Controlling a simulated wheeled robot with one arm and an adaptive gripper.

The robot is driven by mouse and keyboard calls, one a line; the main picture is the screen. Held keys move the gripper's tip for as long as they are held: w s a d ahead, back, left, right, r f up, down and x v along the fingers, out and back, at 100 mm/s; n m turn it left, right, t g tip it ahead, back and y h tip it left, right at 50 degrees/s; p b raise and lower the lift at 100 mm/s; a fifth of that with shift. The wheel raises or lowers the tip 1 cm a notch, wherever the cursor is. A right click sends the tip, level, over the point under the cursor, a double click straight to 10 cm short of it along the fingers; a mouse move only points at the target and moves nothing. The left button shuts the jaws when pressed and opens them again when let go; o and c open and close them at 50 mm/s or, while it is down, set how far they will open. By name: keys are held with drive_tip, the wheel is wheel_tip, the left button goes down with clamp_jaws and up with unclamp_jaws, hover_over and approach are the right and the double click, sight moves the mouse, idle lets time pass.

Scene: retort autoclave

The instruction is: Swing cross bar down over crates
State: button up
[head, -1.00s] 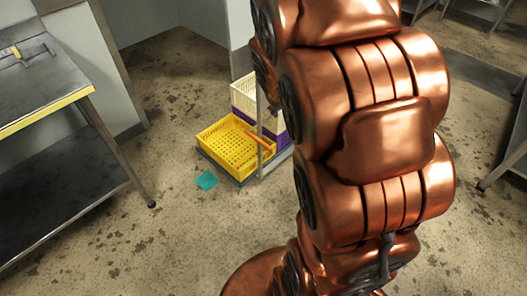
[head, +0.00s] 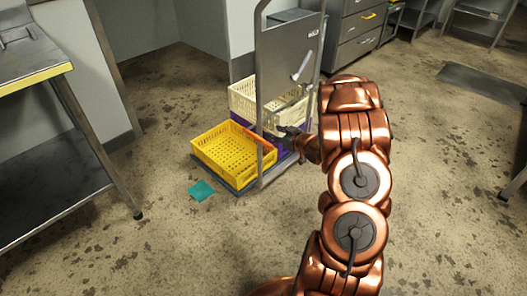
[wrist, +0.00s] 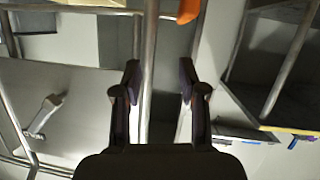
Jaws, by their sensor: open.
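A wheeled cart (head: 240,188) carries a yellow crate (head: 222,150) and, behind it, a cream crate (head: 245,98) above a purple one (head: 278,150). An upright metal tube frame (head: 260,90) with a grey panel (head: 288,55) stands at the cart's near side. An orange piece (head: 256,140) shows by the frame and at the top of the wrist view (wrist: 188,9). I cannot tell which part is the cross bar. My gripper (head: 283,130) is at the frame, partly hidden. In the wrist view, my gripper (wrist: 158,85) is open, with a metal tube (wrist: 149,65) lined up between its fingers; contact is unclear.
A steel table (head: 35,70) with a lower shelf stands at the left. A teal sheet (head: 201,190) lies on the floor beside the cart. Drawers (head: 358,35) stand behind. The floor left of the cart is mostly clear.

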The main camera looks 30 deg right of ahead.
sight(273, 147)
drive_tip(key=f+b, duration=0.1)
drive_tip(key=f, duration=0.1)
drive_tip(key=s+f+t+y+b, duration=0.1)
drive_tip(key=a+f+t+y+b, duration=0.1)
drive_tip(key=f, duration=0.1)
drive_tip(key=shift+s+f, duration=0.3)
drive_tip(key=shift+s, duration=0.1)
drive_tip(key=shift+s+f+t+y+b, duration=0.3)
drive_tip(key=shift+s+t+y+b, duration=0.15)
drive_tip(key=shift+t+b, duration=0.2)
drive_tip(key=shift+b+x, duration=0.95)
drive_tip(key=shift+x, duration=2.9)
drive_tip(key=shift+a, duration=0.1)
clamp_jaws()
